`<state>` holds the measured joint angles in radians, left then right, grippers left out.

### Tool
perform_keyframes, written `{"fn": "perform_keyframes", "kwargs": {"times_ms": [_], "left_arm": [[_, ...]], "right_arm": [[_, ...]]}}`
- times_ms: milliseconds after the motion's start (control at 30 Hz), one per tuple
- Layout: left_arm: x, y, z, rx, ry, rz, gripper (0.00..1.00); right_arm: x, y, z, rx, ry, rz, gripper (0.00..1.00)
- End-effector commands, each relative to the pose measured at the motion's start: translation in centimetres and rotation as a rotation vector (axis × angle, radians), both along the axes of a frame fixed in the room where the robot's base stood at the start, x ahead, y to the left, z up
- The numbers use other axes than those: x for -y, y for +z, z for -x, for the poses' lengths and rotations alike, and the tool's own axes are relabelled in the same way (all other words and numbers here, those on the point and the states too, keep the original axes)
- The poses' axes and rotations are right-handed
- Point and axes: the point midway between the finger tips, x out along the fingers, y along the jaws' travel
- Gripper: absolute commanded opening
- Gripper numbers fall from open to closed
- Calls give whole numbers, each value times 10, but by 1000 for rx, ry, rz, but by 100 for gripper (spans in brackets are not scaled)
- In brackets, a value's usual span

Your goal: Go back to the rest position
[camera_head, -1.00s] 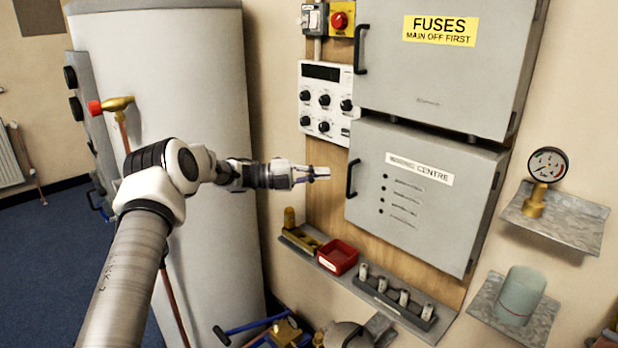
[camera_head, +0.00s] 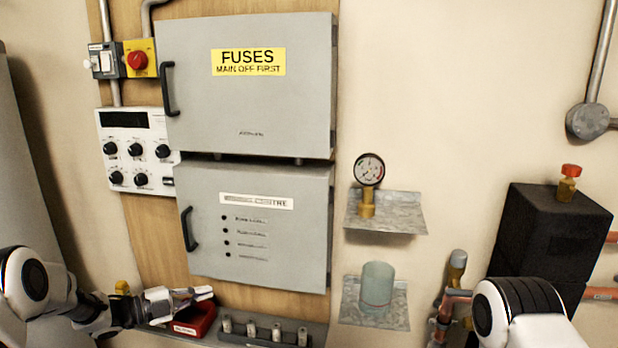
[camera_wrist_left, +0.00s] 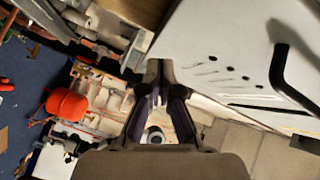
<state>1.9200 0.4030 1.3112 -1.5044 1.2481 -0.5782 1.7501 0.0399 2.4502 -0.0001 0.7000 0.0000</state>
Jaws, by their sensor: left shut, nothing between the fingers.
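My left gripper (camera_head: 192,294) reaches in from the lower left of the head view. It is shut and empty, in front of the shelf by the red bin and below the lower grey cabinet (camera_head: 262,262). In the left wrist view its fingers (camera_wrist_left: 160,72) come together at the tips, with the cabinet's grey face (camera_wrist_left: 215,40) to their right. My right arm shows only as a white and black joint at the lower right of the head view; its gripper is out of the picture.
A red bin (camera_head: 199,318) and a rail of several small parts (camera_head: 265,336) sit below the cabinet. A gauge (camera_head: 369,170) and a glass jar (camera_head: 377,284) stand on metal shelves. A black box (camera_head: 548,240) with pipes is at the right. The upper FUSES cabinet (camera_head: 245,110) is closed.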

Motion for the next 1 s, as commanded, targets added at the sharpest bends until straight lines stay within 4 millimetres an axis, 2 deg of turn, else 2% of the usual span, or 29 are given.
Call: {"fn": "perform_keyframes", "kwargs": {"times_ms": [33, 100, 167, 200, 267, 300, 367, 400, 467, 500, 600, 700, 800, 1000], "left_arm": [[31, -38, 18, -141, 33, 56, 0], [61, -87, 45, -352, 126, 126, 0], [79, -129, 77, -542, 223, 169, 0], [88, -155, 100, -669, 298, 188, 0], [95, -190, 142, -857, 422, 204, 0], [96, -211, 171, -977, 511, 205, 0], [93, -237, 220, -1149, 658, 197, 0], [88, -250, 254, -1255, 763, 185, 0], [76, -262, 306, -1400, 934, 162, 0], [67, -265, 338, -1483, 1052, 148, 0], [42, -262, 405, -1631, 1340, 130, 0], [24, -255, 444, -1704, 1564, 143, 0], [17, -255, 453, -1733, 1681, 189, 0], [17, -256, 451, -1732, 1682, 199, 0]], "right_arm": [[0, 0, 0, 0, 0, 0, 55], [0, 0, 0, 0, 0, 0, 55], [0, 0, 0, 0, 0, 0, 55], [0, 0, 0, 0, 0, 0, 55], [0, 0, 0, 0, 0, 0, 55], [0, 0, 0, 0, 0, 0, 55], [0, 0, 0, 0, 0, 0, 55], [0, 0, 0, 0, 0, 0, 55], [0, 0, 0, 0, 0, 0, 55], [0, 0, 0, 0, 0, 0, 55], [0, 0, 0, 0, 0, 0, 55], [0, 0, 0, 0, 0, 0, 55], [0, 0, 0, 0, 0, 0, 55], [0, 0, 0, 0, 0, 0, 55]]}}
